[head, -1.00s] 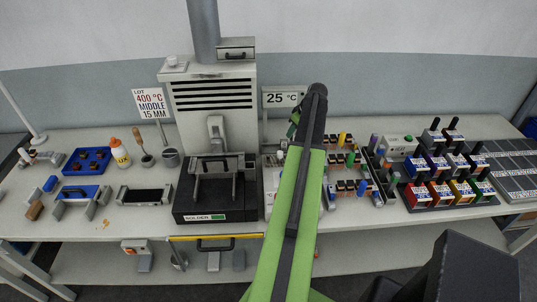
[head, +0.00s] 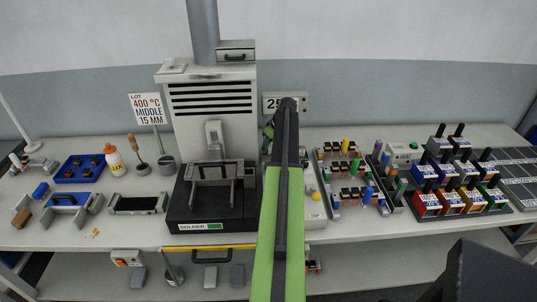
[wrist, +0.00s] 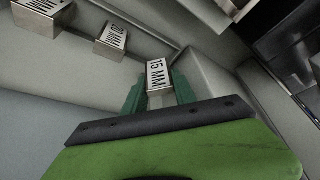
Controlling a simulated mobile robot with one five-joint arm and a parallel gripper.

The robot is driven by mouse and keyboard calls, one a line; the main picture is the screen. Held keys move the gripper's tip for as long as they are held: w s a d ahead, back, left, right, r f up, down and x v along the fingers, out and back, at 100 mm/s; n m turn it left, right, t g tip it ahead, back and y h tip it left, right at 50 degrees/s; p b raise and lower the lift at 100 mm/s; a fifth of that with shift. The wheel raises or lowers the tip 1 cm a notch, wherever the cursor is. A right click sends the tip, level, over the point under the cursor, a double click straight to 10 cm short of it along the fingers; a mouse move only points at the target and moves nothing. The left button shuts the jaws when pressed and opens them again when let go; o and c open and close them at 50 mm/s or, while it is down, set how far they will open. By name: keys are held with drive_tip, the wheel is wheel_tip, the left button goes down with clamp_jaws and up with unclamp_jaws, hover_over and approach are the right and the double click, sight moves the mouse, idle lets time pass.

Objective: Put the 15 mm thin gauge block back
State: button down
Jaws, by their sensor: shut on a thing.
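The 15 mm thin gauge block (wrist: 157,73) is a small light block with "15 MM" on its face. It shows in the wrist view between the two green fingers of my gripper (wrist: 158,88), which is shut on it. In the head view my arm hides the block and most of the gripper, beside the right side of the solder machine (head: 212,120). Two more labelled gauge blocks show in the wrist view: one reads about "20 MM" (wrist: 112,38), the other is cut off at the top left (wrist: 42,14). They sit along a pale ledge.
A grey wall or box side (wrist: 215,85) stands close right of my gripper in the wrist view. In the head view, racks of small parts (head: 350,180) and coloured bins (head: 458,200) stand to the right. A blue tray (head: 84,168) and a bottle (head: 114,160) stand left.

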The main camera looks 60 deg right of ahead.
sight(269, 150)
wheel_tip(269, 150, down, 4)
drive_tip(key=b, duration=0.3)
drive_tip(key=shift+r, duration=0.25)
drive_tip(key=shift+f, duration=0.1)
drive_tip(key=c, duration=1)
unclamp_jaws()
drive_tip(key=p+v, duration=1.1)
drive_tip(key=v, duration=0.1)
